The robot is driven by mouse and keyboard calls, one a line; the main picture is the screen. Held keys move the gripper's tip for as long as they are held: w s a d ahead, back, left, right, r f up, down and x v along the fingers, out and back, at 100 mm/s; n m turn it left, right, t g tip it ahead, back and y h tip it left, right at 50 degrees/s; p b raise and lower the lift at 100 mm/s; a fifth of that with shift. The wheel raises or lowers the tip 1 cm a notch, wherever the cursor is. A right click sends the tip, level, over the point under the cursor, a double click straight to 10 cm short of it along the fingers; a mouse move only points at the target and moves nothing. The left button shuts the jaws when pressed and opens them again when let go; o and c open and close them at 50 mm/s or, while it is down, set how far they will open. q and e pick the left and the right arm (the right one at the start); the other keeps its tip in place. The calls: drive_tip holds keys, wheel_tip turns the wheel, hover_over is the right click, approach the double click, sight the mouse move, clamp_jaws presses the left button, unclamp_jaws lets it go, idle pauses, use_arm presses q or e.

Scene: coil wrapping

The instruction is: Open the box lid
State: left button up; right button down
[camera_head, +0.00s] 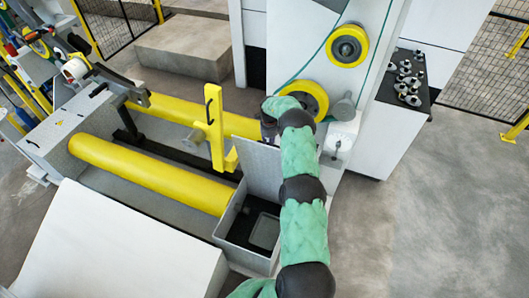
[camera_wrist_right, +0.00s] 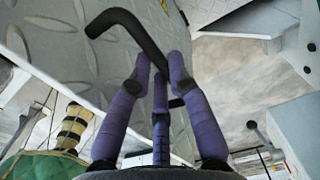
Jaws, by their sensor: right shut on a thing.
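The box (camera_head: 243,257) is a grey metal bin in the head view, its top open and its dark inside showing. Its grey lid (camera_head: 257,168) stands raised along the far side of the opening. In the right wrist view the lid (camera_wrist_right: 215,20) has a raised tread pattern and a black bent handle (camera_wrist_right: 127,18). My right gripper (camera_head: 268,128) is at the lid's top edge, partly hidden by my green-sleeved arm. In the right wrist view its purple fingers (camera_wrist_right: 160,72) are shut on the handle. My left gripper is not in view.
Yellow rollers (camera_head: 150,175) and a yellow upright bracket (camera_head: 214,128) stand left of the box. A white machine panel with yellow wheels (camera_head: 347,46) rises behind the lid. A black-topped cabinet with metal parts (camera_head: 405,80) is at right. The floor at lower right is clear.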

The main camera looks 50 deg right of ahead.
drive_tip(key=shift+s+f, duration=0.3)
drive_tip(key=shift+f, duration=0.6)
drive_tip(key=c, duration=1.5)
unclamp_jaws()
drive_tip(key=o, duration=0.3)
drive_tip(key=shift+w+d+f, duration=0.1)
drive_tip(key=shift+w+d, duration=0.05)
drive_tip(key=shift+o, duration=0.2)
drive_tip(key=shift+w+d, duration=0.15)
drive_tip(key=shift+d, duration=0.05)
drive_tip(key=shift+a+r, duration=0.1)
drive_tip(key=shift+r, duration=0.4)
drive_tip(key=shift+w+r, duration=0.1)
drive_tip(key=shift+r, duration=0.15)
wheel_tip(320, 180, up, 11)
